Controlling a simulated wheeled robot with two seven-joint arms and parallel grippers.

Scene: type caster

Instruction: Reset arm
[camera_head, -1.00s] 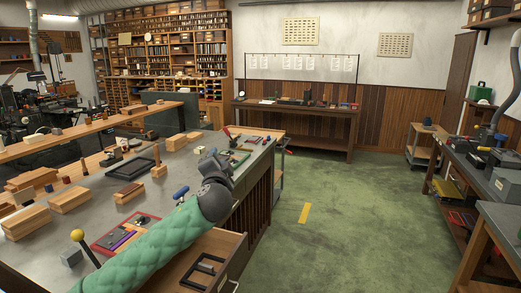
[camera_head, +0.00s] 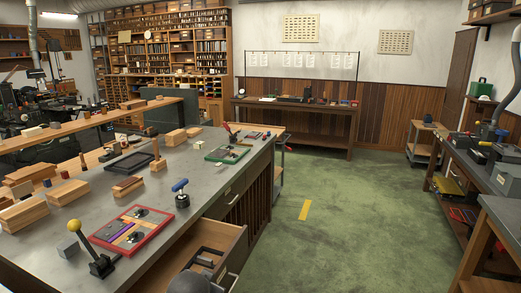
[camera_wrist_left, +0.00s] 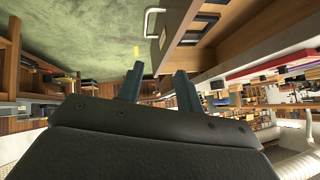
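My left gripper (camera_wrist_left: 158,84) shows in the left wrist view with its two dark fingers apart and nothing between them. The open wooden drawer (camera_wrist_left: 215,60) with its pale handle is beyond the fingers there, and green floor lies to its left. In the head view only a dark rounded part of my arm shows at the bottom edge, in front of the open drawer (camera_head: 238,252). The left gripper itself is not visible in the head view. My right arm and gripper are in neither view.
The grey workbench (camera_head: 150,218) holds a red tray (camera_head: 160,232), a yellow-knobbed lever (camera_head: 90,250), a blue-handled tool (camera_head: 181,194), a green tray (camera_head: 232,151) and wooden blocks. Green floor (camera_head: 350,220) is clear to the right, before another bench (camera_head: 480,185).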

